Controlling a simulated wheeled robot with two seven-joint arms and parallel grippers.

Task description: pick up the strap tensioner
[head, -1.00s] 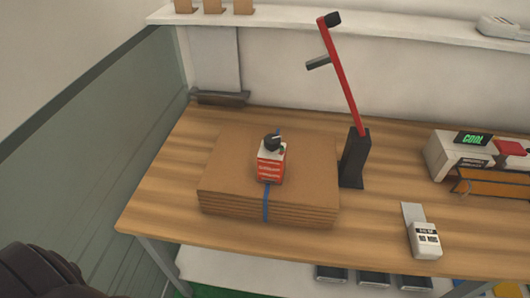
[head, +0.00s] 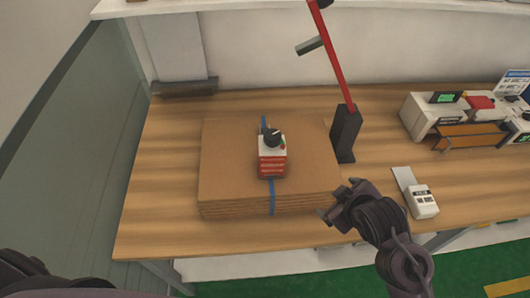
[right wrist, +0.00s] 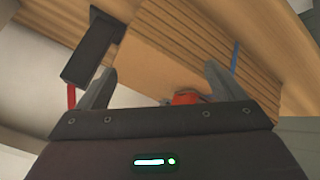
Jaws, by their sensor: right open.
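A small red-and-white device (head: 271,165) with a black knob on top, which I take for the strap tensioner, sits upright on a flat cardboard stack (head: 226,165). A blue strap (head: 272,204) runs over the stack under it. My right gripper (head: 335,207) is open and empty near the stack's front right corner, apart from the device. In the right wrist view, a red part of the device (right wrist: 186,97) shows between the open fingers (right wrist: 160,85), partly hidden by the gripper body. My left gripper is not in view; only dark arm parts show at the lower left.
A tall red lever stands in a black holder (head: 345,136) right of the stack, close to my right arm's side. A white handheld device (head: 422,202) lies at the table's front right. Wooden tabletop (head: 165,185) is clear left of the stack.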

